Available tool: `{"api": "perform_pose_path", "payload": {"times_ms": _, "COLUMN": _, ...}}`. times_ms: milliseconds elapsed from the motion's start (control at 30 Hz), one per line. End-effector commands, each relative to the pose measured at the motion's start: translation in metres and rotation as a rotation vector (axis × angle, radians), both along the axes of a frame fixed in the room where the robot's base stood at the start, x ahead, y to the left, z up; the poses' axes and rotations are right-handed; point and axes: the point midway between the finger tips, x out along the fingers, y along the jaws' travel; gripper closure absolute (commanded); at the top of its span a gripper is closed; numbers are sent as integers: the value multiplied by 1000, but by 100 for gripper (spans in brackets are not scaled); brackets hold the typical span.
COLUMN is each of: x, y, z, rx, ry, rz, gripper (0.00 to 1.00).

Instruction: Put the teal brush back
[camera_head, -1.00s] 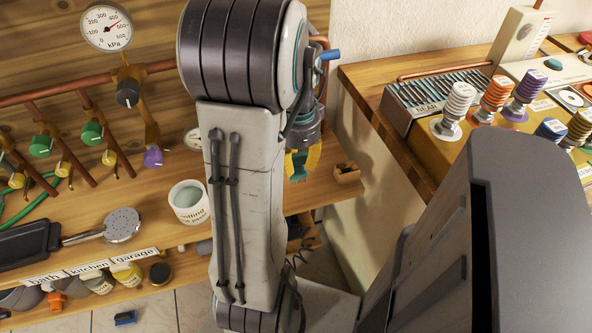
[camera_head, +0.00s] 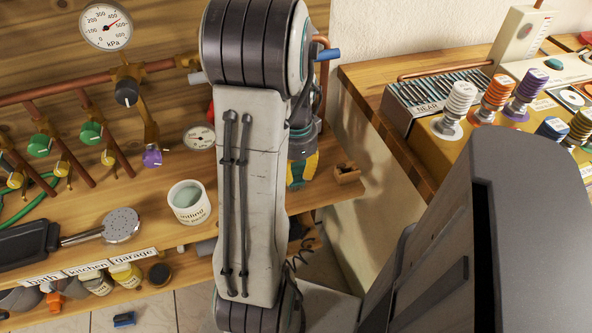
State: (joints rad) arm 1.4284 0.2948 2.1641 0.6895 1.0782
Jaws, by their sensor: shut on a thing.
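My gripper (camera_head: 303,170), with yellow fingers, shows just right of my arm and partly behind it, over the right end of the wooden shelf (camera_head: 265,205). It is shut, with a small teal part of the teal brush (camera_head: 295,184) showing at the fingers. The rest of the brush is hidden by the fingers and my arm. A small wooden holder (camera_head: 346,173) stands on the shelf to the right of the gripper, apart from it.
A white pot (camera_head: 189,203) and a shower head (camera_head: 121,225) lie left of my arm. Pipes with green valves (camera_head: 91,134) and gauges line the wall. A workbench with a switch panel (camera_head: 437,92) is at right. A blue item (camera_head: 124,319) lies on the floor.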

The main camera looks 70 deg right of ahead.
Motion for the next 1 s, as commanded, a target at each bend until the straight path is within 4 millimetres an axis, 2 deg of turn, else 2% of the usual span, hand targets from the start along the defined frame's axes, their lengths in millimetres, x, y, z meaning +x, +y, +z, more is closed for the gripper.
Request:
{"api": "perform_pose_path", "payload": {"times_ms": 167, "x": 0, "y": 0, "z": -5, "rx": 0, "ry": 0, "rz": 0, "gripper": 98}}
{"api": "perform_pose_path", "payload": {"times_ms": 200, "x": 0, "y": 0, "z": -3, "rx": 0, "ry": 0, "rz": 0, "gripper": 63}}
{"api": "perform_pose_path", "payload": {"times_ms": 400, "x": 0, "y": 0, "z": -3, "rx": 0, "ry": 0, "rz": 0, "gripper": 47}}
{"api": "perform_pose_path", "payload": {"times_ms": 767, "x": 0, "y": 0, "z": 3, "rx": 0, "ry": 0, "rz": 0, "gripper": 47}}
{"api": "perform_pose_path", "payload": {"times_ms": 867, "x": 0, "y": -1, "z": 13, "rx": -3, "ry": -1, "rz": 0, "gripper": 47}}
{"api": "perform_pose_path", "payload": {"times_ms": 1000, "x": 0, "y": -1, "z": 37, "rx": -4, "ry": -1, "rz": 0, "gripper": 47}}
